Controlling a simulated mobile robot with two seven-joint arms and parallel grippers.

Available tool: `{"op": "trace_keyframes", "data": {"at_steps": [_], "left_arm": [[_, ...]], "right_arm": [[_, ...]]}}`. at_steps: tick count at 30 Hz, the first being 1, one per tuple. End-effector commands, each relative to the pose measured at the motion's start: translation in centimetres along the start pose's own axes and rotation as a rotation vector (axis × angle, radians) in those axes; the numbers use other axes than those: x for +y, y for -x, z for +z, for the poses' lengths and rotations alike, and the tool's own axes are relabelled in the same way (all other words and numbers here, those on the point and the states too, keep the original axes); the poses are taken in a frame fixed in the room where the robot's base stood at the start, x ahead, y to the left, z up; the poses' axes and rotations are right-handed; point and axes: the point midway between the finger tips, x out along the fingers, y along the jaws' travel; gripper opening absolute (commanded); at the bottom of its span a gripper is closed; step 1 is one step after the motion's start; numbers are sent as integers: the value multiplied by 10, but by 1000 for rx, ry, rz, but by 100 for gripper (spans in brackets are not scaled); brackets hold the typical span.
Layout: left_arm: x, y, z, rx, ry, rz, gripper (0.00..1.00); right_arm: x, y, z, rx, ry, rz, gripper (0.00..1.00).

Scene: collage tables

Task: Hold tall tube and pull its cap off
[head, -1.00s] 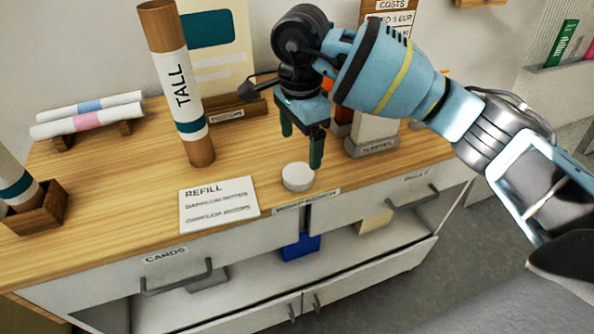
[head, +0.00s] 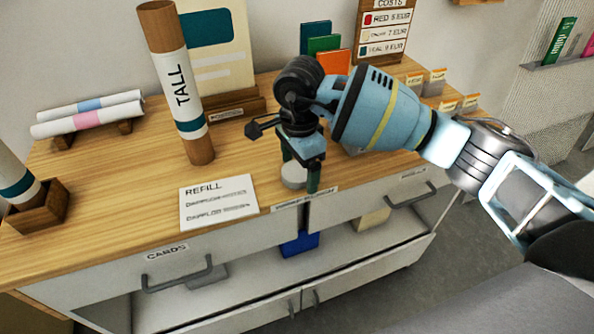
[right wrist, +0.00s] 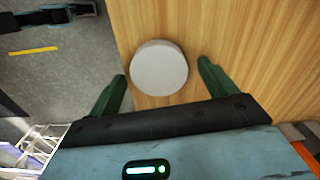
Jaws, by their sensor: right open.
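The tall tube (head: 183,95), labelled TALL, stands upright on the wooden counter, with brown ends and a white and teal wrap. A small round white cap-like disc (head: 293,175) lies on the counter near its front edge. My right gripper (head: 300,185) is open and pointing down, with its green fingers on either side of the disc in the head view. In the right wrist view the disc (right wrist: 159,67) lies just beyond and between the open fingertips, apart from both. My left gripper is not in view.
A REFILL card (head: 218,202) lies in front of the tube. A wooden holder (head: 38,208) with another tube stands at left. Rolled papers (head: 88,113) lie on a rack behind. A costs board (head: 385,28) and coloured cards stand at the back.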

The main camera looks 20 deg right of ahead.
Motion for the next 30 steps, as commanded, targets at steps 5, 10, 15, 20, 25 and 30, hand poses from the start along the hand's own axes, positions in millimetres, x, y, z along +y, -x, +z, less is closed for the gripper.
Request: {"op": "trace_keyframes", "data": {"at_steps": [5,10,15,20,25,30], "left_arm": [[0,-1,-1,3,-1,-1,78],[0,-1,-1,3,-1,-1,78],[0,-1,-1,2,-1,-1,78],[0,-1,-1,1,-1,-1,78],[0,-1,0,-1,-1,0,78],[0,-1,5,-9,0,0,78]], "right_arm": [[0,0,0,0,0,0,75],[0,0,0,0,0,0,53],[0,0,0,0,0,0,37],[0,0,0,0,0,0,34],[0,3,0,-1,0,-1,34],[-1,16,0,-1,0,-4,34]]}}
